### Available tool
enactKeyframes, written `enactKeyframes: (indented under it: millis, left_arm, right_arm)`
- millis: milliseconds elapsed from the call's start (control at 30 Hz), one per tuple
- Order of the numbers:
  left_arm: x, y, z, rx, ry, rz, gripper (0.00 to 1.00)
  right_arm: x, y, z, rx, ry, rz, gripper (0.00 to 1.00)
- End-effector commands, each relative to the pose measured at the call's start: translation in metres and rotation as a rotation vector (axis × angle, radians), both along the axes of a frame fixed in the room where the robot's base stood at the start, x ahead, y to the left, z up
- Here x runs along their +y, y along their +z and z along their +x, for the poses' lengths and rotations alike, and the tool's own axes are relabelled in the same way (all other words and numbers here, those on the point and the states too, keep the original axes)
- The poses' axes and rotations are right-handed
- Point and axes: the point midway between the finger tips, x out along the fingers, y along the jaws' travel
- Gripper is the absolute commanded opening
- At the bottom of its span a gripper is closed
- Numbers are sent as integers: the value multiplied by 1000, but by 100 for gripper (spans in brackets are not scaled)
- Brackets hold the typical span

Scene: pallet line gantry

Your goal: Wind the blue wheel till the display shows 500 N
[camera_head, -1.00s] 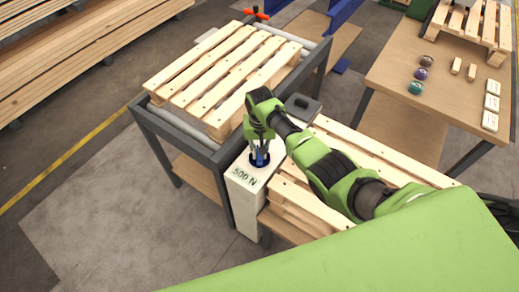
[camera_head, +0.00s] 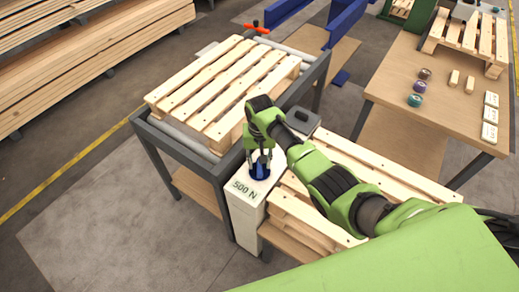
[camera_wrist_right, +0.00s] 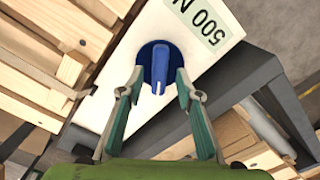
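The blue wheel (camera_head: 260,172) sits on top of a white box-like post (camera_head: 246,218), and its raised grip bar shows in the right wrist view (camera_wrist_right: 159,66). The display (camera_head: 245,190) on the post reads 500 N; it also shows, tilted, in the right wrist view (camera_wrist_right: 203,20). My right gripper (camera_head: 260,156) points down over the wheel. In the right wrist view its two fingers (camera_wrist_right: 158,76) stand apart on either side of the grip bar, with a visible gap to it on both sides. My left gripper is not in view.
A roller table (camera_head: 160,145) with a wooden pallet (camera_head: 225,88) stands left of the post. Stacked pallets (camera_head: 300,205) lie close at its right. A wooden table (camera_head: 425,80) with small items is at the upper right. Open floor lies at the lower left.

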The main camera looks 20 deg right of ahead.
Motion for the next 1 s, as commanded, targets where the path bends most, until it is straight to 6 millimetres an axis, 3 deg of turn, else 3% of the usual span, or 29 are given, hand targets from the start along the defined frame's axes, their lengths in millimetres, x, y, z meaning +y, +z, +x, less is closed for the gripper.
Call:
enactKeyframes:
  millis: [300, 433, 600, 1000]
  left_arm:
    - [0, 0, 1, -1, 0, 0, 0]
    - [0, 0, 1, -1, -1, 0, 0]
    - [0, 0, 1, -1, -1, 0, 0]
    - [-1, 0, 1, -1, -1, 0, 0]
  right_arm:
    - [-1, 66, 1, -5, -1, 0, 32]
    - [0, 85, 1, -4, -1, 0, 32]
    - [-1, 97, 0, -1, -1, 0, 32]
    - [-1, 99, 0, 0, -1, -1, 32]
